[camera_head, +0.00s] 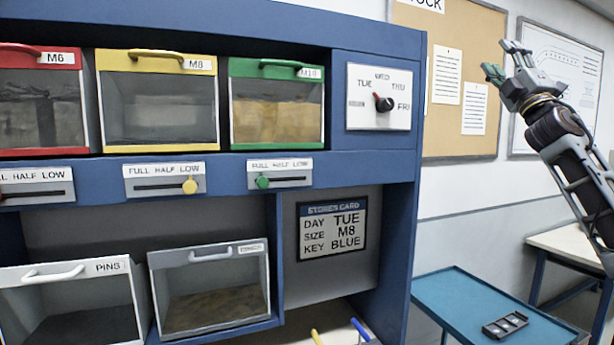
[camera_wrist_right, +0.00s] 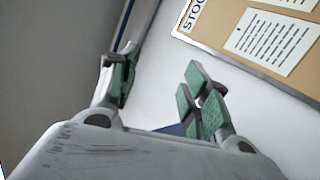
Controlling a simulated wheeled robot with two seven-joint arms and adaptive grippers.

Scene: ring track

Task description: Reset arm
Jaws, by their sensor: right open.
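My right gripper (camera_head: 505,62) is raised at the upper right of the head view, in front of the wall with the notice board and clear of the blue cabinet. Its green-padded fingers are apart and hold nothing; they also show open in the right wrist view (camera_wrist_right: 155,95). My right arm (camera_head: 575,150) comes in from the right edge. My left gripper is not in the head view.
The blue cabinet (camera_head: 385,48) holds red, yellow and green bins, sliders and a dial (camera_head: 379,97). A card (camera_head: 332,230) reads TUE, M8, BLUE. A blue-topped table (camera_head: 455,300) bears a small dark tray (camera_head: 505,325). The cork board (camera_head: 450,110) hangs behind my gripper.

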